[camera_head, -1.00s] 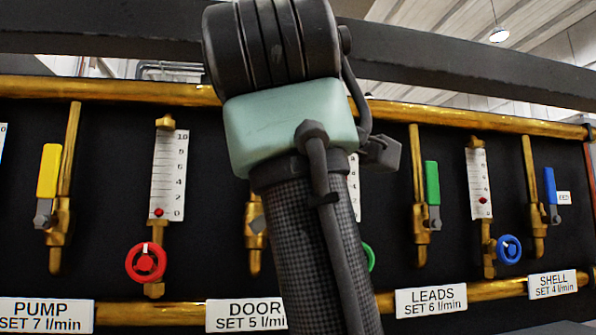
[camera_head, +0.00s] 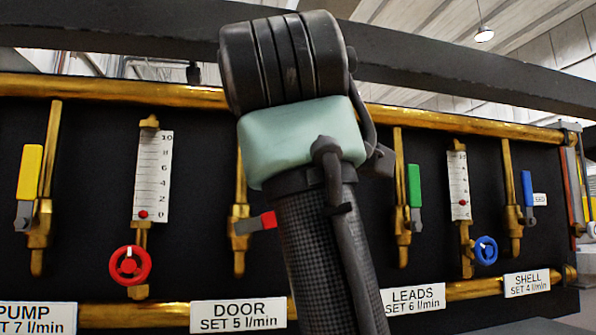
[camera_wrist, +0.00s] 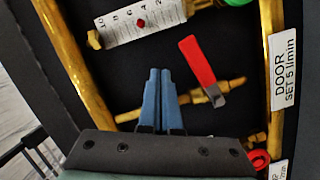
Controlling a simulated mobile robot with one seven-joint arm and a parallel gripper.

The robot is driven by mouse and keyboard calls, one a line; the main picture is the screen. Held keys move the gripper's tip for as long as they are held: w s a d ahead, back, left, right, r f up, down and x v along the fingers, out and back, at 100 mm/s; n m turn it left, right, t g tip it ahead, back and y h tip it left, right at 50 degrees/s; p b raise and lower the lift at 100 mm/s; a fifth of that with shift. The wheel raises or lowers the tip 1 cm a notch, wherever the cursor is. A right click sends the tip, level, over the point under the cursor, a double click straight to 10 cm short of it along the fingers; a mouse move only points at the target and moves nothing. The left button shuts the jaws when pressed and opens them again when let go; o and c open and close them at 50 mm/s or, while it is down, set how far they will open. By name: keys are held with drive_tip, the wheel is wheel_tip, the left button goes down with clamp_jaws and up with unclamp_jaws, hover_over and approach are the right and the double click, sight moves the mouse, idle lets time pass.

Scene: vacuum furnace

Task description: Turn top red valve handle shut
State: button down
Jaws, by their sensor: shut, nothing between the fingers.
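The red valve handle (camera_wrist: 197,62) is a lever on a grey arm, seen in the wrist view right of my gripper. It lies roughly crosswise to its brass pipe (camera_wrist: 135,115). In the head view its red end (camera_head: 268,220) points right, beside my arm, above the DOOR label. My gripper (camera_wrist: 159,72) has blue fingers shut side by side with nothing between them. They appear over the pipe, left of the lever, with a visible gap to the red grip. Their depth from the panel is hard to judge. My arm hides the gripper in the head view.
A red round wheel (camera_head: 130,265) sits below a gauge (camera_head: 153,177) to the left. Yellow (camera_head: 29,172), green (camera_head: 414,185) and blue (camera_head: 527,187) levers stand upright along their pipes. Brass rails run above and below the black panel. The DOOR label (camera_head: 238,315) is beneath.

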drive_tip(key=s+d+r+b, duration=0.1)
drive_tip(key=s+r+b, duration=0.3)
drive_tip(key=s, duration=0.6)
drive_tip(key=shift+d+b, duration=0.4)
drive_tip(key=shift+b, duration=0.1)
drive_tip(key=shift+w, duration=0.15)
